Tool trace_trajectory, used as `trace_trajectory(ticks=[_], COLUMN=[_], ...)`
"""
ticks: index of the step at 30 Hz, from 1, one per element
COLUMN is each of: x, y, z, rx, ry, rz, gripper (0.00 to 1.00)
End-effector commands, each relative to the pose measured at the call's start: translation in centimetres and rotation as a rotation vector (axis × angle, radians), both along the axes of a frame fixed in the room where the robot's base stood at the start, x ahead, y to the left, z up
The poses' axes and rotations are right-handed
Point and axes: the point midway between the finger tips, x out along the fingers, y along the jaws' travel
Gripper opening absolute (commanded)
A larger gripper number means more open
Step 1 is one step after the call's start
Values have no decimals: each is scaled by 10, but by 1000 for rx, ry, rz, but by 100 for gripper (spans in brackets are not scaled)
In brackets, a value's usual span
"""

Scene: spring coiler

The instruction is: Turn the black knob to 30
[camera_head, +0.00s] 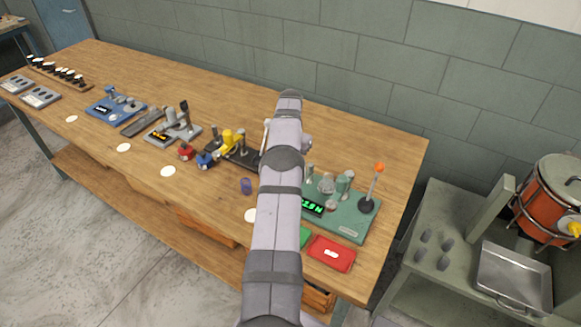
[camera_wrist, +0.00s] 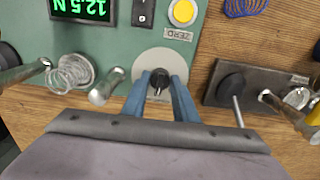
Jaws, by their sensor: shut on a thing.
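The black knob (camera_wrist: 159,80) sits on a pale round plate (camera_wrist: 150,60) on the green tester panel in the wrist view. My gripper (camera_wrist: 159,82) has its two blue fingers on either side of the knob, shut on it. No scale marks or numbers around the knob are readable, so its setting cannot be told. The green machine (camera_head: 345,222) stands at the right end of the bench in the head view. There my arm hides the knob and the gripper.
A green display (camera_wrist: 97,8) reads 12.5 N beside a yellow button (camera_wrist: 183,12) marked ZERO. A coil spring (camera_wrist: 73,72) and metal posts stand left of my gripper. A dark fixture with a lever (camera_wrist: 238,85) is to the right. A red tray (camera_head: 331,254) lies at the bench's front.

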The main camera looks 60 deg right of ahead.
Motion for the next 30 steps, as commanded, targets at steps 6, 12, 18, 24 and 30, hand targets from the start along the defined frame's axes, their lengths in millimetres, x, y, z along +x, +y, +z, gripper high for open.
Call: trace_trajectory(ticks=[6,12,18,24,30], x=[0,0,0,0,1], y=[-1,-1,0,-1,-1], z=[1,1,0,4,24], rx=[-2,-2,-1,-2,-6], ry=[-1,-1,-1,-1,-3], rz=[-2,-1,0,0,0], gripper=[4,45,45,45,45])
